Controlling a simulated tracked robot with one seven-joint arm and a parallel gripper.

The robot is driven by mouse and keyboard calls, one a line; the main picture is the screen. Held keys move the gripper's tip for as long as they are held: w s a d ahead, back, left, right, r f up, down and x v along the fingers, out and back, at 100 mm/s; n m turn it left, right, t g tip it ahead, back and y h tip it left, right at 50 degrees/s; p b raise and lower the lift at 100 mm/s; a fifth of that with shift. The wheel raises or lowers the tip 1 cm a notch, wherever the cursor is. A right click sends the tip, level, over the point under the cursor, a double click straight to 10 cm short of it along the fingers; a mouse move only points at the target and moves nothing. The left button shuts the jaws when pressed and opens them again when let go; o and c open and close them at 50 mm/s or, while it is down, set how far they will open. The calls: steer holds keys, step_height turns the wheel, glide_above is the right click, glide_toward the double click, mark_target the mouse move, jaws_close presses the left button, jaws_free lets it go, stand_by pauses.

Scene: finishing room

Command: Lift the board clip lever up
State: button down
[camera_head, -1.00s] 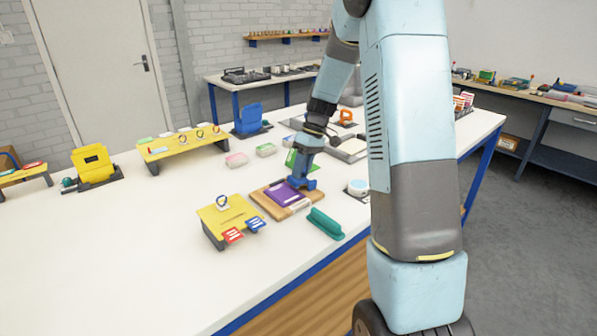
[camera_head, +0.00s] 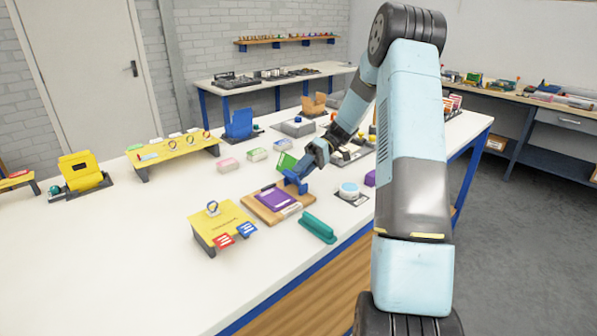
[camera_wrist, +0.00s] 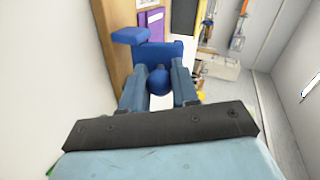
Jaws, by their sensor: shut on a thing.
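The wooden board (camera_head: 262,215) lies near the table's front edge with a purple sheet (camera_head: 271,198) and a pale block on it. The blue clip lever (camera_head: 293,184) is at the board's back right edge. My gripper (camera_head: 305,173) comes in low from the right, tilted. In the wrist view, my gripper's fingers (camera_wrist: 158,78) are on both sides of the lever's round blue knob, shut on it. Broad blue parts of the clip (camera_wrist: 164,50) show just beyond, with the wooden board (camera_wrist: 117,22) and purple sheet (camera_wrist: 152,24) behind. The head view shows the lever's exact angle poorly.
A teal handled block (camera_head: 318,229) lies right in front of the board. A round white knob on a plate (camera_head: 349,191) stands to the right. A yellow stand (camera_head: 222,226) with red and blue tags is on the left.

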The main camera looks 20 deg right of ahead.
steer(key=shift+d+f+y, duration=0.15)
steer(key=shift+f+y, duration=0.05)
steer(key=shift+y, duration=0.2)
steer(key=c, duration=1.1)
jaws_free()
steer(key=shift+o, duration=1.1)
steer(key=shift+r, duration=0.1)
steer(key=v, duration=1.3)
steer(key=shift+w+d, duration=0.3)
steer(key=shift+w, duration=0.1)
